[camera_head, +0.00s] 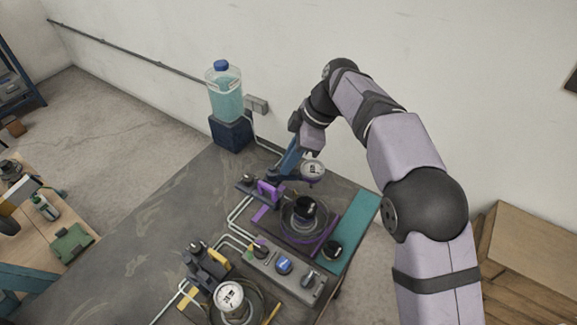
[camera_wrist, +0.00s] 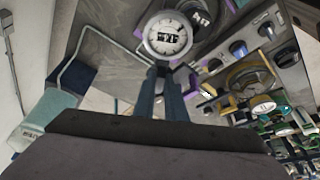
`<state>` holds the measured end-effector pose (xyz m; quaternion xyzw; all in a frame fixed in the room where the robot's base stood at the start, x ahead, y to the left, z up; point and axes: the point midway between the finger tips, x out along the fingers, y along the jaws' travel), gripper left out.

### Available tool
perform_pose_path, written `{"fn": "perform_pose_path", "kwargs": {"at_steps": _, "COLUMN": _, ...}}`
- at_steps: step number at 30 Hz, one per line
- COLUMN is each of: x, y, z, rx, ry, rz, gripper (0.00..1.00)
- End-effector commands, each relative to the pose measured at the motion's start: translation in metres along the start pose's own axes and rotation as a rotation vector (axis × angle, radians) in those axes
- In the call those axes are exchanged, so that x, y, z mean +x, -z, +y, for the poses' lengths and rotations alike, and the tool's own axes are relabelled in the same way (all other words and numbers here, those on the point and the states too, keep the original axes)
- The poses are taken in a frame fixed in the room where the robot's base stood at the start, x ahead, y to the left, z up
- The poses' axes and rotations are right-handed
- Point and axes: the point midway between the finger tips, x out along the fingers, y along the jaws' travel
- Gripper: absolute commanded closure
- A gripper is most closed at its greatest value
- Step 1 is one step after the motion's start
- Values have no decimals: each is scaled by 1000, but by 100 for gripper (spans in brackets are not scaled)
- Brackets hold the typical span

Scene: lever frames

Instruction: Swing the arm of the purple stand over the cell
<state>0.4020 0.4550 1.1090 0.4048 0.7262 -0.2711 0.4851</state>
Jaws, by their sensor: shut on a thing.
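The purple stand (camera_head: 268,190) is on the dark table in the head view, its purple post left of the cell. The cell (camera_head: 305,214) is a dark round dish with a black top on a purple-edged base. A white round gauge (camera_head: 312,168) sits behind the cell, off to its far side, not above it. The gauge also shows just past my fingertips in the wrist view (camera_wrist: 168,35). My gripper (camera_head: 274,177) reaches down from behind at the stand, with blue fingers closed on its arm; the grip itself is mostly hidden. The fingers (camera_wrist: 160,75) show close together.
A yellow stand with a white gauge (camera_head: 229,296) stands at the front. A grey control box (camera_head: 283,265) with knobs lies right of it. A bottle of teal liquid (camera_head: 224,92) stands on a dark block at the back. Bare table lies left.

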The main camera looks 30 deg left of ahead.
Motion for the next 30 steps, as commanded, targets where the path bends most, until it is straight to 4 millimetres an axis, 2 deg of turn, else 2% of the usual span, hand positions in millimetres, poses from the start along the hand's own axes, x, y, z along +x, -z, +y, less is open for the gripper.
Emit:
{"fn": "perform_pose_path", "kwargs": {"at_steps": 1, "x": 6, "y": -2, "z": -2, "rx": 35, "ry": -18, "rz": 1, "gripper": 100}}
{"fn": "perform_pose_path", "kwargs": {"at_steps": 16, "x": 3, "y": 3, "z": -18, "rx": 399, "ry": -168, "rz": 2, "gripper": 100}}
{"fn": "perform_pose_path", "kwargs": {"at_steps": 30, "x": 2, "y": 6, "z": -22, "rx": 525, "ry": -219, "rz": 1, "gripper": 100}}
